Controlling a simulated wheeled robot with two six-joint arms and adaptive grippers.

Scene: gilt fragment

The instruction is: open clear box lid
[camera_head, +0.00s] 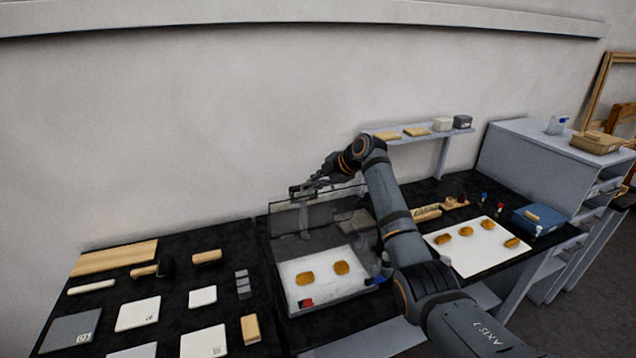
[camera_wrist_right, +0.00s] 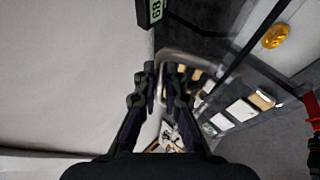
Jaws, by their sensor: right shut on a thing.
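My right gripper (camera_head: 303,190) is at the panel's top edge and is shut on the lid there. The exact contact is too small to make out. In the right wrist view the fingers of my right gripper (camera_wrist_right: 164,72) point forward with a narrow gap between them. My left gripper is out of view.
White and grey tiles (camera_head: 138,313) and wooden blocks (camera_head: 207,257) lie left of the box. To the right are a white sheet (camera_head: 478,262) with several gold fragments and a blue box (camera_head: 530,222). A small shelf (camera_head: 400,138) stands behind; the wall is close.

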